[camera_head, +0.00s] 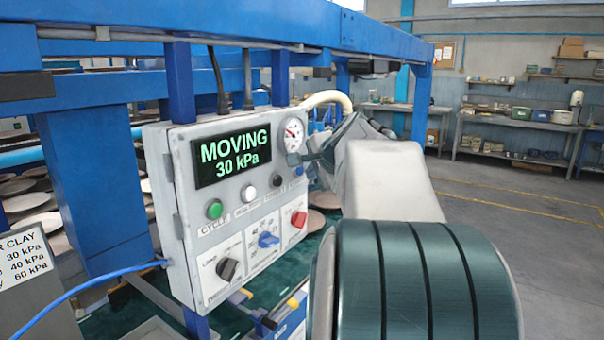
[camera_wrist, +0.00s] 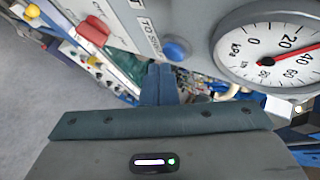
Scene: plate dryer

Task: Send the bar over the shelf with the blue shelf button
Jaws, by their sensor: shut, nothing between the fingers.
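The blue shelf button (camera_wrist: 177,49) is in the wrist view beside a label reading "TO SH…", partly cut off. My gripper (camera_wrist: 159,70) is shut and empty. Its fingertips lie just below and left of the button in that view; I cannot tell whether they touch it. In the head view the blue button (camera_head: 299,171) is at the right end of the button row on the grey control box (camera_head: 182,240). My gripper (camera_head: 325,152) is beside the box's right edge there, partly hidden by my arm. The display (camera_head: 232,153) reads "MOVING 30 kPa". The bar is not identifiable.
Green (camera_head: 214,210), white (camera_head: 248,194) and black (camera_head: 277,180) buttons share the row. Below are a black knob (camera_head: 228,268), a blue knob (camera_head: 268,239) and a red switch (camera_head: 299,218). A pressure gauge (camera_wrist: 282,52) is close right of my fingers. Blue frame beams (camera_head: 100,200) stand behind.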

